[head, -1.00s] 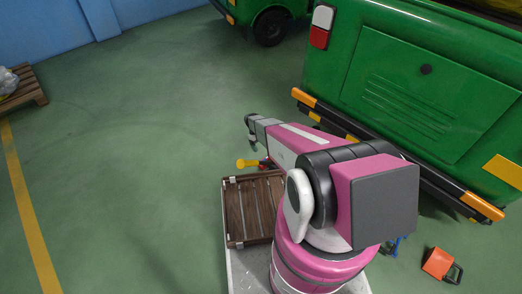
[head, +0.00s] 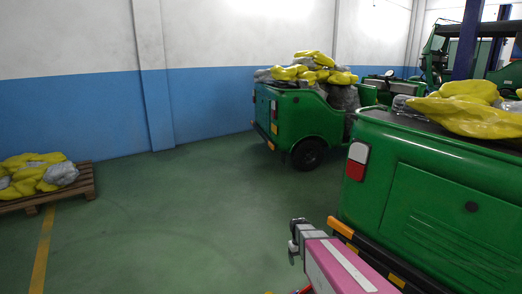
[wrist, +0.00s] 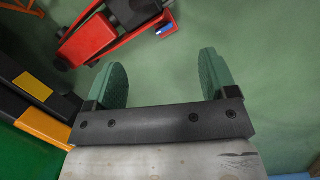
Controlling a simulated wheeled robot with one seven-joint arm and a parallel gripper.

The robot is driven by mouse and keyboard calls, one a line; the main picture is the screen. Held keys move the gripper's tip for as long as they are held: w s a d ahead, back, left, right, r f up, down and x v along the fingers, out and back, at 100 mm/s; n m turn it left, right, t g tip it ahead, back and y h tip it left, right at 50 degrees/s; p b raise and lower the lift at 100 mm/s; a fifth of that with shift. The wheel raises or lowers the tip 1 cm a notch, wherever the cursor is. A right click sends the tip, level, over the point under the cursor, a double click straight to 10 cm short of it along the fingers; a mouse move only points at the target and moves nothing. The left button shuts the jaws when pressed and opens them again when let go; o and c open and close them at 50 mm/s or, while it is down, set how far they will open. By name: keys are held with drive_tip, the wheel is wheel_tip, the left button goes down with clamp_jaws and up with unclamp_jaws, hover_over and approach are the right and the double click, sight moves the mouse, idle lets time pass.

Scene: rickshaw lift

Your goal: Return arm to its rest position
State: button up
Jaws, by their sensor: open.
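My gripper shows in the wrist view (wrist: 165,80) with its two green fingers spread wide and nothing between them. Green floor lies beyond the fingertips. In the head view, part of my pink and white arm (head: 340,268) shows at the bottom right, beside the green vehicle's bumper.
A green vehicle (head: 430,195) loaded with yellow and grey sacks stands close on the right. Another loaded green vehicle (head: 305,120) is behind. A pallet (head: 75,190) with sacks lies at left. A red tool (wrist: 95,35) is near my gripper. The middle floor is clear.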

drive_tip(key=s+r+m+t+y, duration=0.1)
drive_tip(key=s+r+m, duration=0.1)
drive_tip(key=s+r, duration=1)
wheel_tip(320, 180, up, 2)
drive_tip(key=shift+s+d+r+m+t, duration=0.2)
drive_tip(key=shift+d+m+t, duration=0.1)
drive_tip(key=shift+m, duration=0.1)
drive_tip(key=shift+c, duration=0.4)
